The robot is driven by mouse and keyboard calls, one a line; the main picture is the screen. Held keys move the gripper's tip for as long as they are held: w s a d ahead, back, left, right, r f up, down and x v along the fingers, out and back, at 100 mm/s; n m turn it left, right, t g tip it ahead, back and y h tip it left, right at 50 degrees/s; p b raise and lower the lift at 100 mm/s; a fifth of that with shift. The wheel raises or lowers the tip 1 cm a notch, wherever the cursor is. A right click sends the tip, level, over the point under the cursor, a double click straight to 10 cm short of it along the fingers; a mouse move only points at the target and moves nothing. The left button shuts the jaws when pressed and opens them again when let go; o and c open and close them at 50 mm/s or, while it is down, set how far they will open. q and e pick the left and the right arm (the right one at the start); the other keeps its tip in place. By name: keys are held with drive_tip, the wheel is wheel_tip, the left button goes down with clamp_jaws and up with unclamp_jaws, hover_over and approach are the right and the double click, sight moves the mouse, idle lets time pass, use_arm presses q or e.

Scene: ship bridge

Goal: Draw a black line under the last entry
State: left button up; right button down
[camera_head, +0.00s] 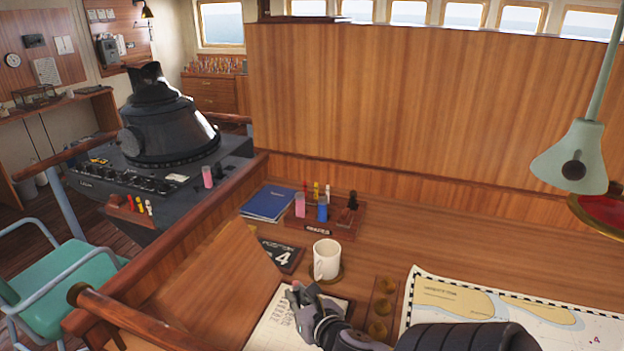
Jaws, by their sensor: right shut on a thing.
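An open log page (268,330) with several lines of dark handwriting lies on the wooden desk at the bottom middle. My right gripper (300,292) comes in from the lower right and is over the upper right part of the page. It is shut on a small thin thing, likely a pen, mostly hidden by the fingers; its colour is unclear. The gripper also hides part of the writing, and I cannot tell whether the held thing touches the paper. My left gripper is out of view.
A white mug (326,260) stands on a coaster just behind my right gripper. A pen rack (345,217) with coloured items is farther back, beside a blue book (268,204). A chart (520,312) lies at right, under a green lamp (572,158).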

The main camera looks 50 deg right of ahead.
drive_tip(key=w, duration=0.2)
drive_tip(key=w+a+b, duration=0.1)
drive_tip(key=w, duration=0.2)
drive_tip(key=w+a, duration=0.1)
drive_tip(key=w, duration=0.1)
drive_tip(key=shift+w+a+b, duration=0.15)
drive_tip(key=shift+w+b, duration=0.25)
drive_tip(key=s+d+p, duration=0.1)
drive_tip(key=s, duration=0.3)
drive_tip(key=s+d, duration=0.1)
drive_tip(key=s, duration=0.4)
drive_tip(key=s+d+p, duration=0.1)
drive_tip(key=s+d, duration=0.1)
drive_tip(key=s, duration=0.3)
drive_tip(key=shift+s+p, duration=0.1)
drive_tip(key=shift+p, duration=0.2)
drive_tip(key=shift+r, duration=0.1)
drive_tip(key=shift+p, duration=0.35)
drive_tip(key=shift+f+b, duration=0.3)
drive_tip(key=shift+f, duration=0.45)
idle(1.1)
drive_tip(key=shift+p, duration=0.4)
idle(2.5)
